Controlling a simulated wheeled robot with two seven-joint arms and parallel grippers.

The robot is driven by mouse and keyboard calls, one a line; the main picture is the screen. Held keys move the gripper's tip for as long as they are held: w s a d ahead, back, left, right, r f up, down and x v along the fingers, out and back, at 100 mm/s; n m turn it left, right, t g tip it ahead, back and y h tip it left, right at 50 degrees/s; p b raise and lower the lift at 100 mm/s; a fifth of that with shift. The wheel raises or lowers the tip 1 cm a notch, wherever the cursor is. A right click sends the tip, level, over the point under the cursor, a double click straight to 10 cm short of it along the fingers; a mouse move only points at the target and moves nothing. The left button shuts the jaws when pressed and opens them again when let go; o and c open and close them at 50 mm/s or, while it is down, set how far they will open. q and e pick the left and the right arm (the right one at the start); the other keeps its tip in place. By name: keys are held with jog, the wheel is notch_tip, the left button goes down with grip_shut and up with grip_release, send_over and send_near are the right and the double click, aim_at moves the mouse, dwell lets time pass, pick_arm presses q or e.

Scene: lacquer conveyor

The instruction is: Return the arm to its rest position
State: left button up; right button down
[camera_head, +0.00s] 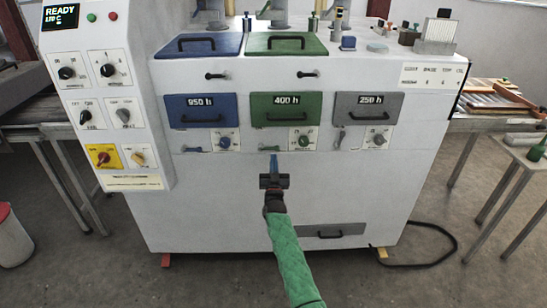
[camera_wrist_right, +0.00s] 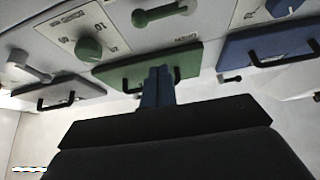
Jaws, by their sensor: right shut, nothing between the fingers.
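My right arm, in a green sleeve (camera_head: 290,255), reaches up from the bottom of the head view. Its right gripper (camera_head: 274,164) has slim blue fingers held together with nothing between them. It is in front of the white machine (camera_head: 210,218), below the green 400 panel (camera_head: 286,106). In the right wrist view, the shut fingers (camera_wrist_right: 158,86) overlap the green panel (camera_wrist_right: 125,74), which appears upside down. I cannot tell whether the fingertips touch the machine. My left gripper is not in view.
The machine front carries a blue panel (camera_head: 200,109), a grey panel (camera_head: 367,108), knobs and levers near the fingers. A control panel (camera_head: 105,95) reading READY is at left. A black cable (camera_head: 452,240) lies on the floor at right. Open floor shows in front.

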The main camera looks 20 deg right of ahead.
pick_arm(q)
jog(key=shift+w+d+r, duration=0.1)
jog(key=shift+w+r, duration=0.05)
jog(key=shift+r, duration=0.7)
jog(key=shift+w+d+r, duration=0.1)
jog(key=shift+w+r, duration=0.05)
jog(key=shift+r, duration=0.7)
pick_arm(e)
jog(key=shift+v, duration=1.2)
notch_tip(320, 180, down, 5)
jog(key=w+a+n+g+y, duration=0.1)
jog(key=w+a+g+y, duration=0.2)
jog(key=y, duration=0.2)
jog(key=s+a+f+n+g+y, duration=0.35)
jog(key=s+a+f+g, duration=0.2)
jog(key=a+g, duration=0.2)
jog(key=s+f+g, duration=0.3)
jog(key=s+f, duration=0.5)
jog(key=s, duration=1)
jog(key=s+f+n+g, duration=0.1)
jog(key=s+f+g, duration=0.3)
jog(key=s+f, duration=0.5)
jog(key=s+f+g, duration=0.4)
jog(key=s+f, duration=0.4)
jog(key=s, duration=1.9)
jog(key=shift+s+a+f, duration=0.25)
jog(key=shift+a+f, duration=0.1)
jog(key=shift+f, duration=0.05)
jog(key=shift+h, duration=0.35)
